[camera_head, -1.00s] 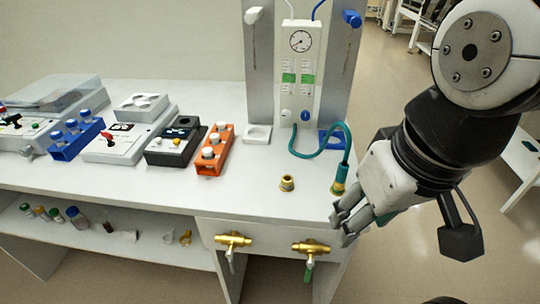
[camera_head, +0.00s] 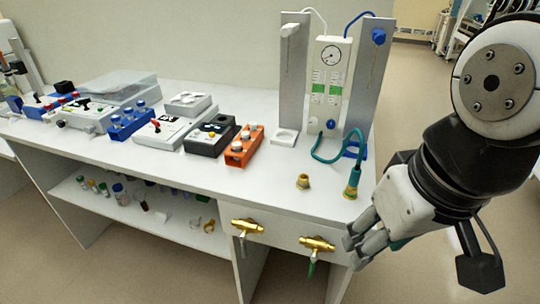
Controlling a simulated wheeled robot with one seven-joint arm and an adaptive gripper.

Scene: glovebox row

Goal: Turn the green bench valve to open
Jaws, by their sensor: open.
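The green bench valve is a brass valve (camera_head: 317,244) on the bench's front panel at the right, with a green handle (camera_head: 311,268) hanging down below it. My gripper (camera_head: 356,248) is open and empty at the bench's right front corner. It is to the right of the green-handled valve and looks apart from it.
On the bench top (camera_head: 215,175), a teal hose (camera_head: 327,158) runs to a brass fitting (camera_head: 352,183) near my gripper. A bare brass fitting (camera_head: 303,181) stands beside it. An orange tube rack (camera_head: 244,147) and a gauge panel (camera_head: 327,85) stand farther back. Floor at the right is open.

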